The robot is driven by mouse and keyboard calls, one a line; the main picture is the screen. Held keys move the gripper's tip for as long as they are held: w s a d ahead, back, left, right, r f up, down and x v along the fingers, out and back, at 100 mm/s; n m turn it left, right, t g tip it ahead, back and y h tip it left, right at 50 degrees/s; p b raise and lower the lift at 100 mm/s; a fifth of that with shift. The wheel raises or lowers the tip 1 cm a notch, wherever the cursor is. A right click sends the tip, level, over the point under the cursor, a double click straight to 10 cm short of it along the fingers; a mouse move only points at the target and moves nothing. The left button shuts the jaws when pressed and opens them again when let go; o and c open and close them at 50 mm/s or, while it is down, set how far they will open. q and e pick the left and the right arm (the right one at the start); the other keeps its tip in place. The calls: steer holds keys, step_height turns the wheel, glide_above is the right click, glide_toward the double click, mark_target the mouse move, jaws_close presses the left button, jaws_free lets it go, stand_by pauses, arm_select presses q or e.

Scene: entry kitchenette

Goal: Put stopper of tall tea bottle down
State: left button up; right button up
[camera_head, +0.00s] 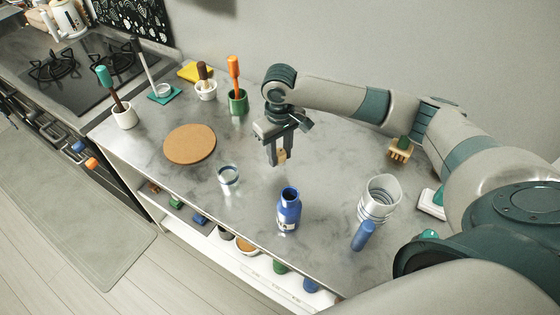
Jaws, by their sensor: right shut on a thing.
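My right gripper (279,158) comes in from the right and points down over the middle of the counter. It is shut on a small tan stopper (282,156), held between the fingertips. The gap between stopper and counter is hard to judge. A blue bottle (288,212) with a dark open mouth and a pale label stands upright in front of the gripper, apart from it. My left gripper is not in view.
A small banded glass (228,176) and a round cork mat (190,144) lie left. Several holders with tools, including a green cup (238,104), line the back. The marble counter around the gripper is clear.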

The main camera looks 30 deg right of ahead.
mark_target(280, 162)
steer(key=shift+f+p, duration=0.8)
steer(key=shift+f, duration=1.2)
steer(key=shift+f, duration=0.15)
steer(key=o, duration=1.1)
steer(key=shift+c, duration=0.2)
steer(key=shift+r+b, duration=0.3)
steer(key=shift+r, duration=0.5)
step_height(280, 162, up, 11)
steer(key=b, duration=0.2)
steer(key=shift+f+b, duration=0.15)
steer(key=shift+b, duration=0.25)
